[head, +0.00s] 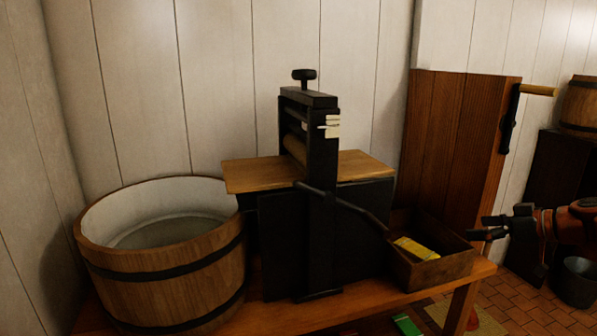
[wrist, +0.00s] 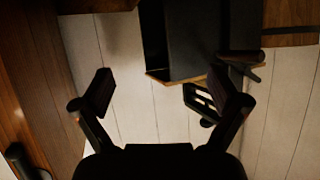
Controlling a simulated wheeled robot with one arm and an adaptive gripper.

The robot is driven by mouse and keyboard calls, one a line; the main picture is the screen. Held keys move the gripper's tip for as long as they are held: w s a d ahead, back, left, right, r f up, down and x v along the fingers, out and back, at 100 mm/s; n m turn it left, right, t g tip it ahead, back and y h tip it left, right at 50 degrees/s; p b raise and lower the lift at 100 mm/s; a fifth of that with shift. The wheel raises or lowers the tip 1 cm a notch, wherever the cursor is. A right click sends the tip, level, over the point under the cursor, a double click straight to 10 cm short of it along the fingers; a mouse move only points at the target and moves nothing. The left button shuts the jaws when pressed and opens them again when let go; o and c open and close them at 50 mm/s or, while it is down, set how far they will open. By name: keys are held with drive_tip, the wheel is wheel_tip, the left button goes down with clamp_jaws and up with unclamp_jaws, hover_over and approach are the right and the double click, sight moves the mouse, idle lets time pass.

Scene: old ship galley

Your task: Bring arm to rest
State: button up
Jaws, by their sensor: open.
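My orange and black wrist reaches in from the right edge of the head view.
A wooden tub (head: 165,270), a black mangle (head: 318,240) with wooden boards, and an open wooden box (head: 440,269) holding a yellow block (head: 415,249) stand on a bench (head: 265,312). A metal bucket (head: 576,283) stands on the tiled floor at right.

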drive_tip(key=s+a+r+g+p, duration=0.2)
drive_tip(key=s+a+r+p, duration=0.15)
drive_tip(key=a, duration=0.65)
drive_tip(key=s+a+r+g+p, duration=0.3)
drive_tip(key=a+r+p, duration=0.2)
drive_tip(key=a, duration=0.4)
drive_tip(key=s+a+r+g+p, duration=0.2)
drive_tip(key=s+a+r+p, duration=0.25)
drive_tip(key=a, duration=0.55)
drive_tip(key=s+a+r+m+g+h+p, duration=0.1)
drive_tip(key=s+a+m+g+h+p, duration=0.25)
drive_tip(key=s+p, duration=0.65)
drive_tip(key=s+d+m+h+p, duration=0.1)
drive_tip(key=s+d+h+p, duration=0.1)
drive_tip(key=s, duration=0.6)
drive_tip(key=s+d+m+g+h+p, duration=0.1)
drive_tip(key=s+d+m+h+p, duration=0.1)
drive_tip(key=s, duration=0.6)
drive_tip(key=shift+f+p, duration=0.35)
drive_tip(key=shift+f, duration=0.05)
drive_tip(key=shift+d+g+h, duration=0.1)
drive_tip(key=shift+g+h, duration=0.15)
